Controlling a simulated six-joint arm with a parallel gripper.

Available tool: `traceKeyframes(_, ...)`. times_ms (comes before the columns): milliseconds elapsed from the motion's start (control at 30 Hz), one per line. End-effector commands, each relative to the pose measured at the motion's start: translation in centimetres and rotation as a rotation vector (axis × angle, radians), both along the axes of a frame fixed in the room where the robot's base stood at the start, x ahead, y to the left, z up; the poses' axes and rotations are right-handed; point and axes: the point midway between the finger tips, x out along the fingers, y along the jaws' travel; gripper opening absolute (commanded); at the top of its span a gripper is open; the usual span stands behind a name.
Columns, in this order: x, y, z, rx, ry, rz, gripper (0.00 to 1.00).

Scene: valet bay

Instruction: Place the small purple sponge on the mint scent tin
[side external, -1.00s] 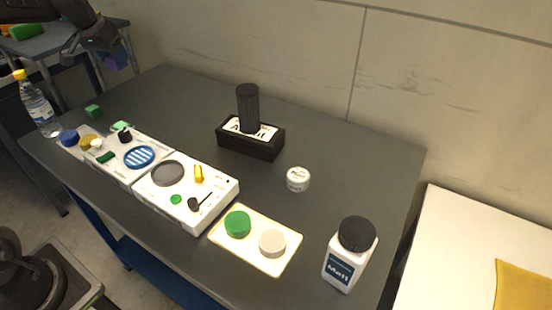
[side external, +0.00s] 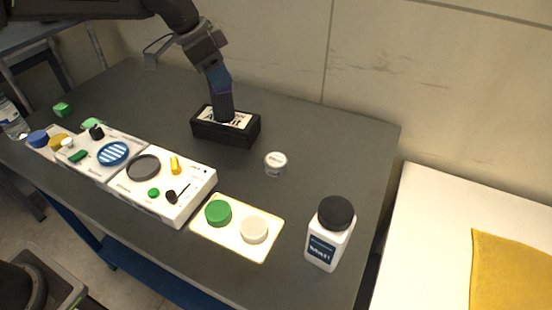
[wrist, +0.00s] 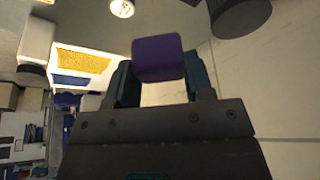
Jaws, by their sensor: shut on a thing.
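The small purple sponge (wrist: 158,58) is held between the fingers of my gripper (wrist: 160,75) in the wrist view. A green round tin (side external: 218,212) and a whitish round tin (side external: 254,230) sit on a cream tray. A small white labelled tin (side external: 275,163) stands alone behind them. No mint label is readable, so I cannot tell which is mint.
White panels with knobs (side external: 162,185) lie front left. A white bottle with black cap (side external: 330,235) stands at right. Bare table (side external: 330,160) lies right of the small white tin.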

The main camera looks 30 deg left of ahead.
Motion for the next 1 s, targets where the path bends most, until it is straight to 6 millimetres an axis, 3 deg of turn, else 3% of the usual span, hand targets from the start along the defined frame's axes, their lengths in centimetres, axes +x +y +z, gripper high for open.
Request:
traceKeyframes(67, -0.4, -1.1, -0.3, 0.0, 0.001, -0.029, 0.26)
traceKeyframes(300, -0.3, -0.8, -4.1, 0.0, 0.003, -0.02, 0.26)
traceKeyframes(467, -0.2, -1.5, -5.5, 0.0, 0.002, -0.022, 0.26)
traceKeyframes(800, 0.3, -8.5, -9.7, 0.0, 0.001, -0.025, 0.26)
traceKeyframes(1000, 0.5, -11.6, -11.6, 0.0, 0.0, -0.022, 0.26)
